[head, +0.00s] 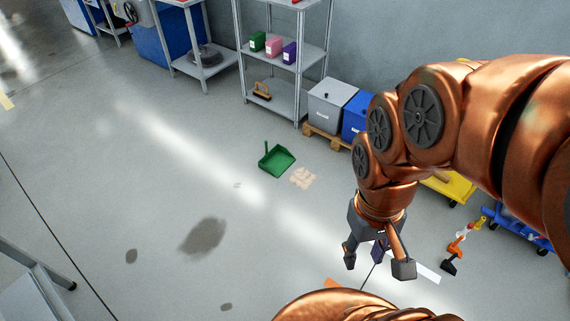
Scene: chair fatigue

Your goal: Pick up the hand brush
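What looks like the hand brush (262,91), with a tan wooden top and a dark underside, lies on the bottom shelf of the grey rack (298,86). It is small in the view. My gripper (377,262) hangs at the lower right with its fingers spread apart, open, and no brush in it. It is far from the brush, nearer to me and to the right. A dark purplish part shows between the fingers; I cannot tell what it is.
A green dustpan (278,161) and a beige patch of debris (302,179) lie on the floor before the rack. Grey (331,105) and blue (355,117) boxes stand on a pallet to its right. A workbench (210,62) stands left. The floor at centre left is open.

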